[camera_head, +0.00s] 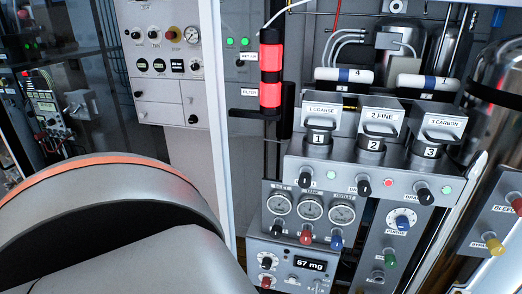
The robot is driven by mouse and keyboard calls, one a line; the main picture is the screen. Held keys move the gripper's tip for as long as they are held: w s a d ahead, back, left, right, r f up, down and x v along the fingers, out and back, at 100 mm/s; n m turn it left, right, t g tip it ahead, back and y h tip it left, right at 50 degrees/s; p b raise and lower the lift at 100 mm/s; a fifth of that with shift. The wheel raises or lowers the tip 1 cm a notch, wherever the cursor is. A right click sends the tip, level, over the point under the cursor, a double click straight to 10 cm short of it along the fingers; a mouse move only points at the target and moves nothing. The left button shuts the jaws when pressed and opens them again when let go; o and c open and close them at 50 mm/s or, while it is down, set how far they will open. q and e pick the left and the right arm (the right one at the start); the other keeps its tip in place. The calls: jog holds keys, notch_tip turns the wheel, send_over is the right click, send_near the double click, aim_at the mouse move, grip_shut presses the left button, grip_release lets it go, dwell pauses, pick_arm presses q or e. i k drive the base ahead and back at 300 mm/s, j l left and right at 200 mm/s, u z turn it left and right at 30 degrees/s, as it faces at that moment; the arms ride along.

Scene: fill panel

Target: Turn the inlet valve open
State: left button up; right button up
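The fill panel (340,161) stands at the right of the head view. A black knob (305,178) sits at the left of its upper row, under the canister numbered 1, and its label is too small to read. The leftmost gauge (279,204) has a label that seems to read inlet, with a black knob (277,229) below it. I cannot tell which knob is the inlet valve. Neither of my grippers is in view. A large grey arm link with an orange ring, mine, fills the lower left and hides what is behind it.
Two more gauges, a red knob (305,236), a blue knob (336,240) and a purge knob (402,222) crowd the panel. A red-and-black column (271,70) stands at its upper left. Yellow (494,246) and red handles are at the right edge. A white frame post (216,110) stands left of the panel.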

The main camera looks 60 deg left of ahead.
aim_at(276, 232)
jog(key=u, duration=1.65)
